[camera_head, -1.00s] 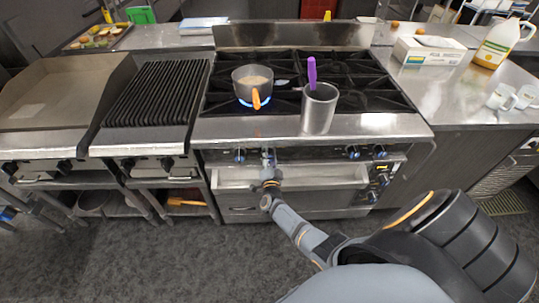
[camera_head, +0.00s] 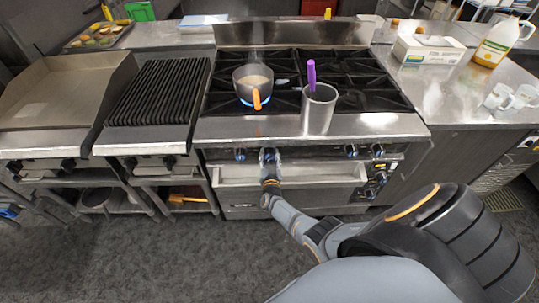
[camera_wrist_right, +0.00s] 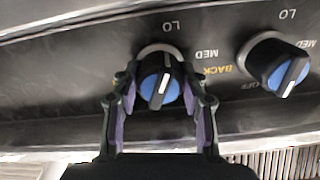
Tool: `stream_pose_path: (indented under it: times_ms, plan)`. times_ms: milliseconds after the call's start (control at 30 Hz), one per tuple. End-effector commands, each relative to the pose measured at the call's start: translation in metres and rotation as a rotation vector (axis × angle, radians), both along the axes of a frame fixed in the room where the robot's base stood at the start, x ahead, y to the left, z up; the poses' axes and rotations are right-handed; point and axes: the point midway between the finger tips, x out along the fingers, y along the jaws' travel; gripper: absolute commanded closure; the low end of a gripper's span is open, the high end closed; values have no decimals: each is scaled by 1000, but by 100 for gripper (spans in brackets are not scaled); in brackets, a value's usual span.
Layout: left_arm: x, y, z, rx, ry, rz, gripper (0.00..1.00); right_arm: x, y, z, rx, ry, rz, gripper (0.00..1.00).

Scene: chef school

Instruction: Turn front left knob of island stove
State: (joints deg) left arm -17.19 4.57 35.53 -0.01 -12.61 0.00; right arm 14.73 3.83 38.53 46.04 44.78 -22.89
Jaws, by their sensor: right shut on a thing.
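The island stove (camera_head: 365,127) has a row of blue and black knobs on its front panel. My right gripper (camera_head: 268,156) reaches the second knob from the left in the head view. In the right wrist view, which shows the panel upside down, the fingers of my right gripper (camera_wrist_right: 160,88) stand on both sides of this knob (camera_wrist_right: 158,86) and are shut on it. Its white pointer line shows between them. The neighbouring knob (camera_wrist_right: 275,68) is free; it is the leftmost knob (camera_head: 240,154) in the head view. My left gripper is not in view.
A pan (camera_head: 252,80) with an orange handle stands over a lit blue flame. A metal container (camera_head: 318,112) with a purple utensil stands at the stove's front edge. A grill (camera_head: 158,90) adjoins the stove on the left. A metal rail (camera_head: 325,171) runs below the knobs.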

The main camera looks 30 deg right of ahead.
Motion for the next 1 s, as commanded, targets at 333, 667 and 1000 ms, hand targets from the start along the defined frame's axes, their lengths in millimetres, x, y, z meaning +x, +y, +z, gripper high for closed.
stream_pose_path:
  times_ms: [333, 667, 1000]
  plan:
    - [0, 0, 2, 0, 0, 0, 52, -1, 1, -2, -58, 40, 1, 89]
    - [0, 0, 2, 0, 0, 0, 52, -1, 1, -2, -61, 42, 1, 89]
    - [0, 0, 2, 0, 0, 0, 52, -1, 0, -1, -61, 40, 0, 34]
